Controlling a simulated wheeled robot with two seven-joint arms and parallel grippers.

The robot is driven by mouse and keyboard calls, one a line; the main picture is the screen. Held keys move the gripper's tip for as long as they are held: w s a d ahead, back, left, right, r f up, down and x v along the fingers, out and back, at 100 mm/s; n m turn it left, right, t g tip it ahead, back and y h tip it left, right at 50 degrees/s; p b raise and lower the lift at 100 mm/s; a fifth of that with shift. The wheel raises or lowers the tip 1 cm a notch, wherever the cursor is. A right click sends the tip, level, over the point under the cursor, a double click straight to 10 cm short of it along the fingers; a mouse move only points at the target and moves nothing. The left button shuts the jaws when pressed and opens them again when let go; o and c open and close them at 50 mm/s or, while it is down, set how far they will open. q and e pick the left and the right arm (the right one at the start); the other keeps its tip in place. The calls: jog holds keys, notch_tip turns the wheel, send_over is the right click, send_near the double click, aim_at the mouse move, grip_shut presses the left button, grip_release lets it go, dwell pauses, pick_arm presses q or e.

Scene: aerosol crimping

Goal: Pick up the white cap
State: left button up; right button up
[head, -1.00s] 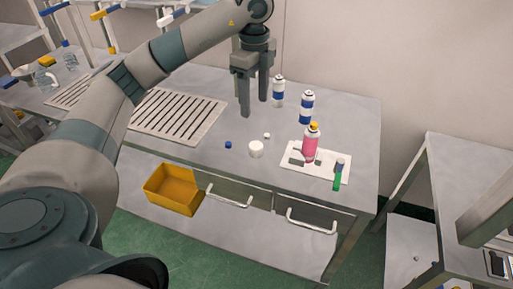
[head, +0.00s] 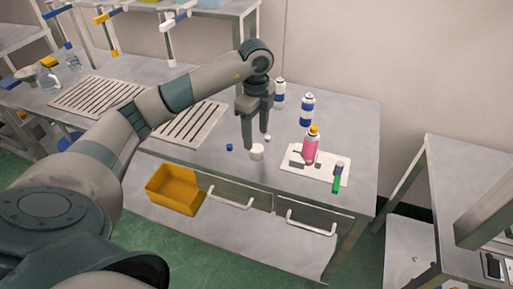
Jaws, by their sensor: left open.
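A larger white round cap (head: 257,153) sits on the grey table near its front edge. A much smaller white piece (head: 267,138) lies just behind it to the right. My left gripper (head: 256,139) is open and empty and points down over the table. Its fingertips are low, close behind the larger white cap and near the small white piece. I cannot tell whether they touch either one. My right gripper is not in view.
A small blue cap (head: 229,147) lies left of the white cap. A pink can (head: 311,147) with a yellow top stands on a white mat (head: 296,165), near a green item (head: 337,184). A yellow bin (head: 174,190) is below the front edge.

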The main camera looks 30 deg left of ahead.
aim_at(257, 147)
pick_arm(q)
jog(key=shift+f, duration=0.8)
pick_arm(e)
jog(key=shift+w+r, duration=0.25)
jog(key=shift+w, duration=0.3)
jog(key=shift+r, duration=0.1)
pick_arm(q)
jog(key=shift+f+p, duration=0.65)
jog(key=shift+p, duration=0.1)
notch_tip(257, 147, down, 3)
jog(key=shift+w+f+p, duration=0.1)
jog(key=shift+w+p, duration=0.05)
jog(key=shift+p, duration=0.5)
jog(key=shift+f, duration=0.35)
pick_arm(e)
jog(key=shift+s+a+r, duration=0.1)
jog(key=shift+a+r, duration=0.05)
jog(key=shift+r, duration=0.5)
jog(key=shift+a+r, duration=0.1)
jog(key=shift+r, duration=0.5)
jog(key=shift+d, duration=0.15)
